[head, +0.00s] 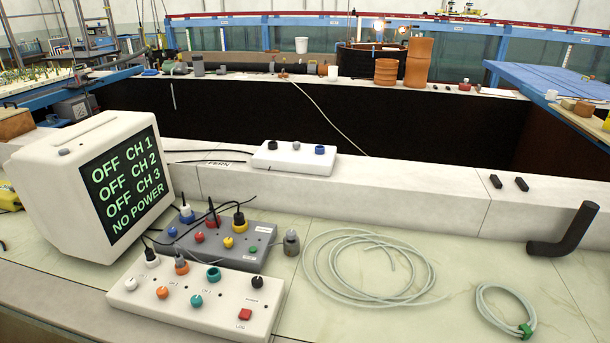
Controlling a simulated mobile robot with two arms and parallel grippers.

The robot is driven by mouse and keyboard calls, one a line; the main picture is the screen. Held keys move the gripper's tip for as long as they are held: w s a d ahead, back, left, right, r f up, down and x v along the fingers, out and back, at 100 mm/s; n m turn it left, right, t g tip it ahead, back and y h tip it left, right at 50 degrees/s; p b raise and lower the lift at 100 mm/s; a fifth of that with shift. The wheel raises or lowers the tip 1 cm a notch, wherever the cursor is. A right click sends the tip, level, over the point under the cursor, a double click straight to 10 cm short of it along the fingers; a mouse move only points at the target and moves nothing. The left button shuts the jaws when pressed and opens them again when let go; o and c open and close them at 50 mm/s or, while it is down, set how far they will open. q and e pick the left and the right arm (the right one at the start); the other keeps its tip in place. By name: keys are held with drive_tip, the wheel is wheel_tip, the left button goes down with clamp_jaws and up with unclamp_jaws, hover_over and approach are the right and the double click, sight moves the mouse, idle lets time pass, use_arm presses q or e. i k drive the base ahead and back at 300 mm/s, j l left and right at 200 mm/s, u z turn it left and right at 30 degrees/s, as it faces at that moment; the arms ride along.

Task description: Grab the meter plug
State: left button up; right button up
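No part is clearly labelled as the meter plug, and I cannot tell which one it is. A small grey plug-like piece (291,243) stands on the bench right of the control boxes. The white monitor (60,190) reads OFF for CH 1, CH 2 and CH 3, and NO POWER. Neither gripper is in view.
A white box (294,158) with dark and blue tops sits on the pale ledge. Coiled clear tubing (368,268) and a smaller coil (506,312) lie on the bench. A black elbow pipe (566,235) stands at right. Bare bench shows between the coils.

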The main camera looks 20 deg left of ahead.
sight(239, 219)
drive_tip(key=j+u, duration=0.1)
drive_tip(key=u, duration=1.25)
